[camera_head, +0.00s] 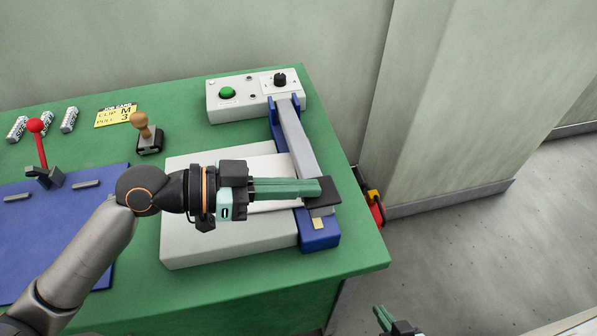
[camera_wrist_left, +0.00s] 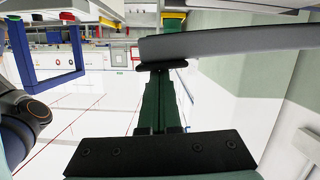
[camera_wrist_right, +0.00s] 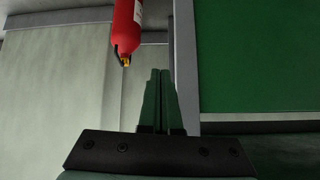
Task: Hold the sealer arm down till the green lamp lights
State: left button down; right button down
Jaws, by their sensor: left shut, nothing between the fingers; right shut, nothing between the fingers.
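The sealer has a blue base (camera_head: 319,239), a grey arm (camera_head: 297,137) hinged at its far end and a dark pad (camera_head: 325,199) at the near end. My left gripper (camera_head: 319,188) is shut and empty, its fingertips at the pad; contact or a small gap is hard to tell. The left wrist view shows the grey arm (camera_wrist_left: 235,40) running across just beyond the fingertips. The green lamp (camera_head: 227,92) on the white control box (camera_head: 240,112) looks bright green; whether it is lit is unclear. My right gripper (camera_head: 383,316) is shut and empty, low beyond the table's front edge.
A white platform (camera_head: 225,249) stands left of the sealer. A wooden-handled stamp (camera_head: 149,138), a red-knobbed lever (camera_head: 37,134), a blue mat (camera_head: 75,225) and several cans lie further left. A red extinguisher (camera_wrist_right: 124,30) hangs beside the green table (camera_wrist_right: 260,60).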

pick_arm(q)
jog(key=shift+s+f+b, duration=0.15)
jog(key=shift+f+b, duration=0.15)
jog(key=shift+f, duration=0.4)
pick_arm(e)
jog(key=shift+w+a, duration=0.45)
jog(key=shift+a, duration=0.1)
jog(key=shift+d, duration=0.15)
jog(key=shift+s+f, duration=0.25)
jog(key=shift+s, duration=0.05)
jog(key=shift+w+r, duration=0.15)
jog(key=shift+w, duration=0.1)
dwell(0.3)
pick_arm(q)
jog(key=shift+r, duration=0.15)
pick_arm(e)
jog(key=shift+s, duration=0.1)
